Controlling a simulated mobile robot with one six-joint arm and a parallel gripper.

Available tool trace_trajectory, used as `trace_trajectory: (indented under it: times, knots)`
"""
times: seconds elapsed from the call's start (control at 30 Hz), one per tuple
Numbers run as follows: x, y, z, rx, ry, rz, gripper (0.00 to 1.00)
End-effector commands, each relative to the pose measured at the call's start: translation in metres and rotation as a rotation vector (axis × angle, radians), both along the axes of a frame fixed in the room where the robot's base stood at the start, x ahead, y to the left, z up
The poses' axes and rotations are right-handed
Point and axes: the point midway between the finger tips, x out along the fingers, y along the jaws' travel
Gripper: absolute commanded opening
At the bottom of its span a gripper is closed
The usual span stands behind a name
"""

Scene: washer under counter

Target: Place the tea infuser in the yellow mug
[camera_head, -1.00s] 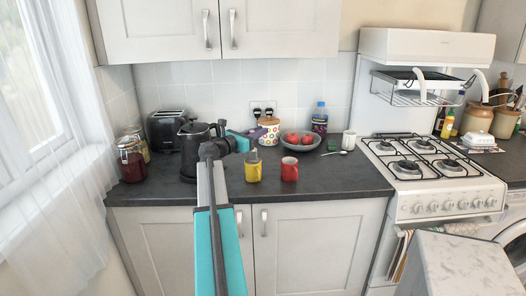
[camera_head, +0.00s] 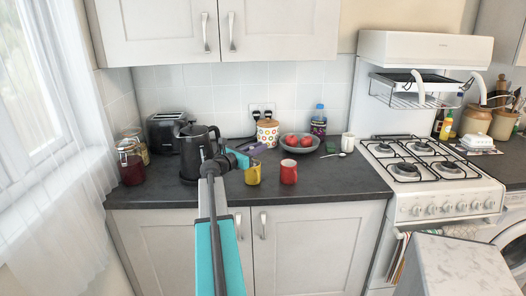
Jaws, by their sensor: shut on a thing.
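The yellow mug (camera_head: 253,176) stands upright on the dark counter, left of the red mug (camera_head: 289,173). My gripper (camera_head: 254,157) is directly over the yellow mug's mouth, with its purple and teal parts close to the rim. It is shut on the tea infuser, a small grey thing of which only a little shows at the mug's top. The gripper and the rim hide the rest, so I cannot tell how deep it sits in the mug.
A black kettle (camera_head: 198,150) stands left of the gripper, close to my arm. A spotted canister (camera_head: 267,134) and a bowl of red fruit (camera_head: 300,143) stand behind the mugs. Clear counter (camera_head: 340,182) lies right of the red mug.

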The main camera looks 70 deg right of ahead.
Motion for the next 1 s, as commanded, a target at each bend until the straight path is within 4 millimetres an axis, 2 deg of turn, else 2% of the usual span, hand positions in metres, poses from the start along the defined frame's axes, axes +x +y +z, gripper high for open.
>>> trace_trajectory:
  times: [0.23,0.8,0.83,0.9,0.93,1.0]
  knots:
    - [-0.001,0.0,-0.02,0.001,0.002,-0.001,0.0]
    - [-0.002,-0.001,-0.026,-0.001,0.001,-0.002,0.0]
    - [-0.002,-0.001,-0.026,0.0,0.001,-0.003,0.18]
    - [-0.002,-0.001,-0.025,0.0,0.001,-0.003,0.29]
    - [-0.002,-0.001,-0.025,0.0,0.001,-0.003,0.34]
    - [-0.002,-0.001,-0.025,0.0,0.001,-0.003,0.35]
